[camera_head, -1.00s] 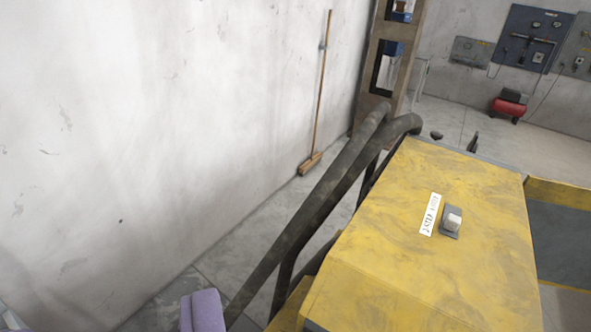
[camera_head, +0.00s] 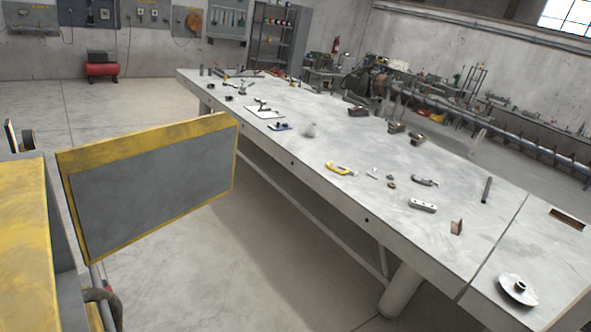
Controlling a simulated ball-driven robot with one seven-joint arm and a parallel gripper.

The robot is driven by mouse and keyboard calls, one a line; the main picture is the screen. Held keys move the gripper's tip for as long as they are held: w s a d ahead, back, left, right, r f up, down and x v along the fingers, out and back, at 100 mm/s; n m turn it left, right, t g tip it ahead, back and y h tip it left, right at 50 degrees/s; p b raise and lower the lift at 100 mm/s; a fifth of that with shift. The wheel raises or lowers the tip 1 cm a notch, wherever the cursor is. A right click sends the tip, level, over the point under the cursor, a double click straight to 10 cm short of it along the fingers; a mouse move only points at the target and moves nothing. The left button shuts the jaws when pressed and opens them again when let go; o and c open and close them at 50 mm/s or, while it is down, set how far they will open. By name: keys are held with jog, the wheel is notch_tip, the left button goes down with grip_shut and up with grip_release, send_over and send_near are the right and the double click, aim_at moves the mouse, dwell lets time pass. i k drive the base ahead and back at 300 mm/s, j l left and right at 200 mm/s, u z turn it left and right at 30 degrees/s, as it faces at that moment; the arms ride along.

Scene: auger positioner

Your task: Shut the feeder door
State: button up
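The feeder door (camera_head: 150,190) is a grey panel with a yellow frame. It stands swung open at the left of the view, reaching out from the yellow feeder body (camera_head: 22,250) toward the workbench. The door's hinge side is by the body's right edge, and its free edge is at the right. The body is cut off by the left picture edge. My gripper is not in view, so I cannot see how it stands relative to the door.
A long grey workbench (camera_head: 330,205) with several tools runs from the back to the lower right. A pale floor gap (camera_head: 220,270) lies between door and bench. A red compressor (camera_head: 101,68) stands by the back wall.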

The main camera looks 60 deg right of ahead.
aim_at(119, 191)
jog(key=i+l+z, duration=0.15)
jog(key=z, duration=0.25)
jog(key=i+l+z, duration=0.25)
jog(key=z, duration=0.15)
jog(key=i+l+z, duration=0.15)
jog(key=z, duration=0.2)
jog(key=i+z, duration=0.4)
jog(key=i, duration=2.4)
jog(key=i+l+u, duration=0.15)
jog(key=i, duration=1.1)
jog(key=i+l+u, duration=0.15)
jog(key=i, duration=0.45)
jog(key=i+l+u, duration=0.1)
jog(key=u, duration=4.55)
jog(key=k+l, duration=0.05)
jog(key=l, duration=0.05)
